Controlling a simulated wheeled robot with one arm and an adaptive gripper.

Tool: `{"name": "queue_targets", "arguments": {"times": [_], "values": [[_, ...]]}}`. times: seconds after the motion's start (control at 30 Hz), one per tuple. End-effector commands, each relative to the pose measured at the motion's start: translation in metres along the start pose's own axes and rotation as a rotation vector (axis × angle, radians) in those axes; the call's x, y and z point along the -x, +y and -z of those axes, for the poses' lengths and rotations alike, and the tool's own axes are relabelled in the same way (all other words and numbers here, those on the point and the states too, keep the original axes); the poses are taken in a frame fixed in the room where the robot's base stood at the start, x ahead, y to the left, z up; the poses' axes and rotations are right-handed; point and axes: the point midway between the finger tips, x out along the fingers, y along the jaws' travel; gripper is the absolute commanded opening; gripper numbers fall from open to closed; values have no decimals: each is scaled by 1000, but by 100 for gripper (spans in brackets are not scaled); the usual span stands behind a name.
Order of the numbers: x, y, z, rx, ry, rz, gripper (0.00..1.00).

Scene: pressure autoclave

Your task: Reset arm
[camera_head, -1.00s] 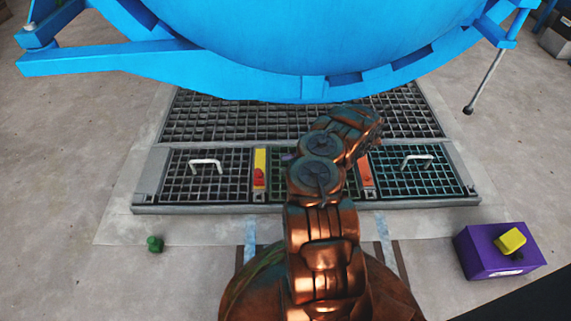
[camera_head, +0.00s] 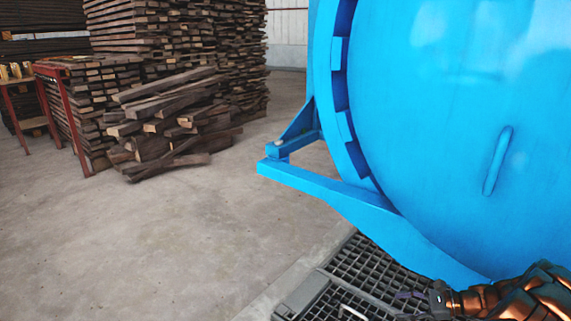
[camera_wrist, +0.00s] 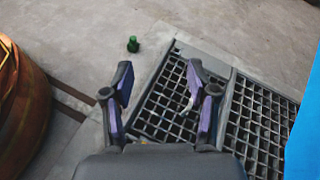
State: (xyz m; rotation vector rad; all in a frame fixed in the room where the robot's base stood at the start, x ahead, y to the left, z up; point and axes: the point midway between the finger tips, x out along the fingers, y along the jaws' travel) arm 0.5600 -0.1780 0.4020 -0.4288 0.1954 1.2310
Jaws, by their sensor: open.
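My arm (camera_head: 520,296), copper-coloured, reaches in from the lower right corner of the head view, low in front of the blue autoclave door (camera_head: 440,110). My gripper (camera_head: 408,305) has dark fingers with purple pads. It hangs over the floor grating (camera_head: 368,265). In the wrist view my gripper (camera_wrist: 160,76) is open, with its two fingers spread apart and nothing between them. The grating (camera_wrist: 255,117) lies below it, with a pale handle (camera_wrist: 188,106) beside the right finger. The door's blue edge (camera_wrist: 305,140) shows at the right.
A small green object (camera_wrist: 133,44) lies on the concrete floor beyond the left finger. A blue bracket arm (camera_head: 320,185) juts left from the autoclave. Stacked timber (camera_head: 180,60) and a loose plank pile (camera_head: 165,125) stand at the back left. The concrete floor (camera_head: 150,240) at left is clear.

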Motion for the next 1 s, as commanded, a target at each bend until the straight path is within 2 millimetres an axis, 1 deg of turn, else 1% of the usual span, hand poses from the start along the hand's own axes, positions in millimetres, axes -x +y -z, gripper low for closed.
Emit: {"name": "queue_targets", "arguments": {"times": [0.03, 0.13, 0.17, 0.2, 0.33, 0.4, 0.47, 0.5, 0.57, 0.6, 0.67, 0.8, 1.0], "values": [[-1, -4, -36, 36, -2, -30, 59], [-8, -5, -85, 107, 1, -92, 59], [-10, -3, -99, 126, 1, -113, 59], [-13, -1, -118, 152, 1, -139, 59], [-19, 6, -176, 242, 11, -218, 59], [-22, 12, -206, 288, 17, -263, 59], [-24, 18, -230, 326, 21, -300, 59], [-24, 22, -245, 353, 26, -323, 59], [-24, 28, -267, 390, 32, -356, 59], [-24, 34, -282, 415, 37, -381, 59], [-24, 42, -305, 454, 43, -418, 59], [-20, 62, -356, 550, 66, -506, 59], [-8, 95, -420, 682, 107, -630, 59]]}}
